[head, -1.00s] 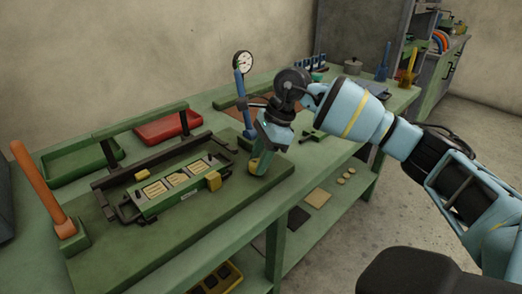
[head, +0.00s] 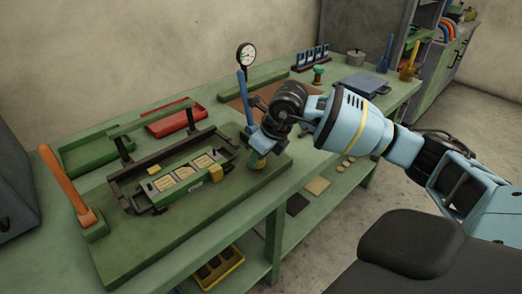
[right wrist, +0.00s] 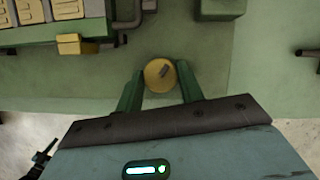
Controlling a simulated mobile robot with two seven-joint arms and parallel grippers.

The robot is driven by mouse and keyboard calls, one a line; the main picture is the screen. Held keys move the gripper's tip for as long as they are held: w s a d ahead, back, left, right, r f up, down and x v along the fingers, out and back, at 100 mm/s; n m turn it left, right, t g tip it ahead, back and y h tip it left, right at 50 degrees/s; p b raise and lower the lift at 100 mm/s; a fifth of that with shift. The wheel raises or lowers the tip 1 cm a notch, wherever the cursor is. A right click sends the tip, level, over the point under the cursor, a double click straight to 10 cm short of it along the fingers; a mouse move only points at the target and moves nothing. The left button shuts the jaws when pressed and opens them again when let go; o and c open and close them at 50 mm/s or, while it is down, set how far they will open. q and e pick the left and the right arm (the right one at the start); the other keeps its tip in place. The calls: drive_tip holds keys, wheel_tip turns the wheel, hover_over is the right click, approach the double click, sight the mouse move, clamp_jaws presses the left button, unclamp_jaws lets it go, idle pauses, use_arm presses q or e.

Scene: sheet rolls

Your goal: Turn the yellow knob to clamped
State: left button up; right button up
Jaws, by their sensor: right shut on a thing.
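The yellow knob (right wrist: 158,74) is a round disc with a short dark mark on its face, seen from above in the right wrist view. My right gripper (right wrist: 159,86) is shut on it, one green finger on each side. The green fixture (head: 182,182) with pale yellow plates and a yellow block lies to the left of the knob. My left gripper is not in view.
A blue lever (head: 243,95) stands just behind my right gripper, near a dial gauge (head: 246,55). An orange lever (head: 68,185) stands at the left. A red tray (head: 174,118) and a green tray (head: 95,152) lie at the back of the bench.

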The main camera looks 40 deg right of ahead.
drive_tip(key=shift+r+m+h+p, duration=0.15)
drive_tip(key=shift+m+h+p, duration=0.15)
drive_tip(key=shift+m, duration=0.9)
drive_tip(key=o, duration=1)
drive_tip(key=shift+v, duration=3.85)
drive_tip(key=shift+s+a, duration=0.1)
drive_tip(key=shift+a, duration=0.1)
